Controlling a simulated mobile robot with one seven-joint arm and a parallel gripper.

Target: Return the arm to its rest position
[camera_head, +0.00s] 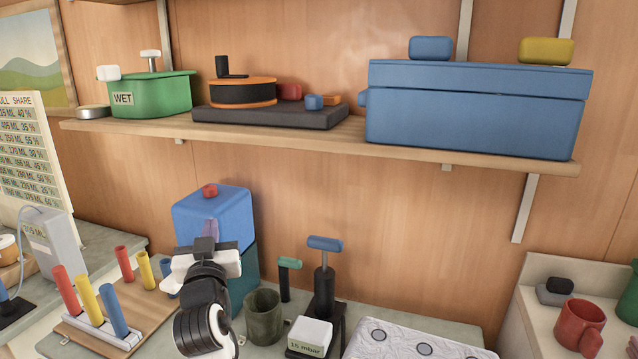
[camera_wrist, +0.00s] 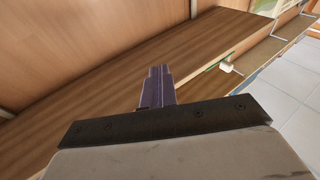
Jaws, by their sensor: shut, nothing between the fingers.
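My gripper (camera_head: 209,228) is in the lower middle of the head view, in front of a blue box with a red knob (camera_head: 213,210). Its purple fingers point upward and are shut together, with nothing between them. My arm's white and black wrist hides part of the counter and the lower part of the box. In the wrist view the closed purple fingers (camera_wrist: 157,88) stand out past a dark bar, in front of a long brown wooden board (camera_wrist: 150,60). I cannot tell how far the fingers are from the board.
A wooden shelf (camera_head: 345,137) above holds a green pot (camera_head: 150,95) and a large blue case (camera_head: 470,110). On the counter, a rack of coloured tubes (camera_head: 100,325) stands left of my arm; a grey-green cup (camera_head: 264,317) and a black hand pump (camera_head: 324,290) stand right.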

